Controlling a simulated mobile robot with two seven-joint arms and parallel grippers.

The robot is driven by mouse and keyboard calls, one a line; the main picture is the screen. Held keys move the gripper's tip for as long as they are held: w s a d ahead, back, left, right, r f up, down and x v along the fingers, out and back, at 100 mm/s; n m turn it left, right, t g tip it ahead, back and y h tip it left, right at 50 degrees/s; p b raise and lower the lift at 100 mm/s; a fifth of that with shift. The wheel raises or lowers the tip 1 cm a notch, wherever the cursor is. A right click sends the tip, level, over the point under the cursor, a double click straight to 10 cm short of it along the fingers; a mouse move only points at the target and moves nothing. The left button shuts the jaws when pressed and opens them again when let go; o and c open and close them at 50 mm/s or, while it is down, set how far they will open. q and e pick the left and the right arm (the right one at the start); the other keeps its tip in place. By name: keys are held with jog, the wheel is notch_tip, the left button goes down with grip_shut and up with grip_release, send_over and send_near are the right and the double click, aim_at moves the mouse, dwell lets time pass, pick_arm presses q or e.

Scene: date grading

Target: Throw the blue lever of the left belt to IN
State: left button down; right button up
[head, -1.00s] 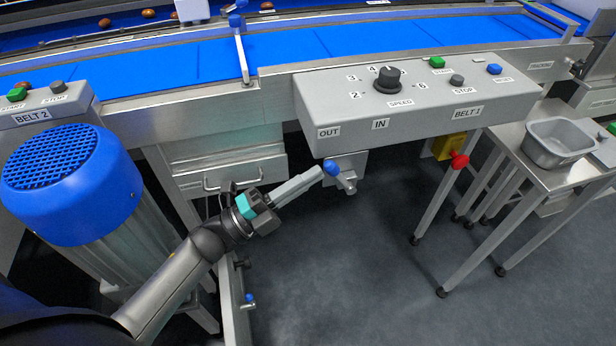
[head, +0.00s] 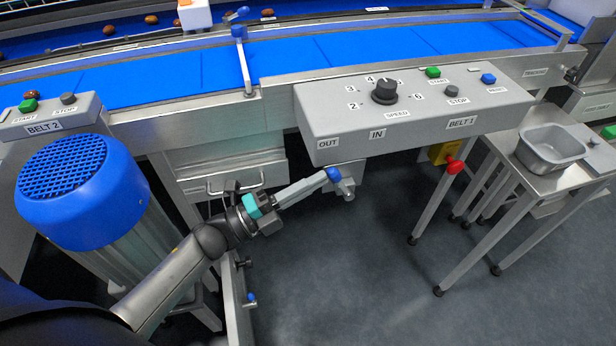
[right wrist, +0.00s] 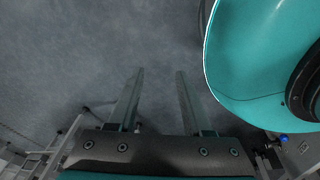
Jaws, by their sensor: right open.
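The blue lever's round knob (head: 333,174) shows in the head view on a short grey lever below the Belt 1 control box (head: 420,120). It is under the OUT label (head: 328,143), left of the IN label (head: 377,133). My left gripper (head: 324,179) reaches in from the lower left, with its fingertips at the knob. The fingers overlap in this view, so I cannot tell whether they grip it. In the right wrist view my right gripper (right wrist: 157,85) is open and empty, with bare floor beyond its fingers.
A blue-topped motor (head: 70,185) stands left of my left arm. A red knob (head: 454,165) sits on a leg right of the lever. A metal pan (head: 550,148) is on the side table. The floor (head: 350,280) below the lever is clear.

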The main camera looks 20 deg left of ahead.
aim_at(353, 160)
pick_arm(q)
jog(key=r+p, duration=0.1)
jog(key=p, duration=0.1)
jog(key=d+g+y+p, duration=0.1)
jog(key=p, duration=0.1)
jog(key=shift+w+r, duration=0.35)
pick_arm(e)
jog(key=s+a+r+g+p, duration=0.1)
jog(key=s+a+r+p, duration=0.25)
jog(key=s+r, duration=0.4)
pick_arm(q)
jog(key=w+d+r+m+g+y+p, duration=0.1)
jog(key=w+d+g+y+p, duration=0.4)
jog(key=p, duration=1.3)
jog(key=shift+d+r+m, duration=0.3)
jog(key=shift+d+r, duration=0.1)
jog(key=shift+d, duration=0.65)
pick_arm(e)
notch_tip(353, 160, up, 17)
jog(key=d, duration=0.1)
jog(key=shift+w+r, duration=0.2)
jog(key=shift+w, duration=0.2)
pick_arm(q)
jog(key=shift+w+d+r, duration=0.1)
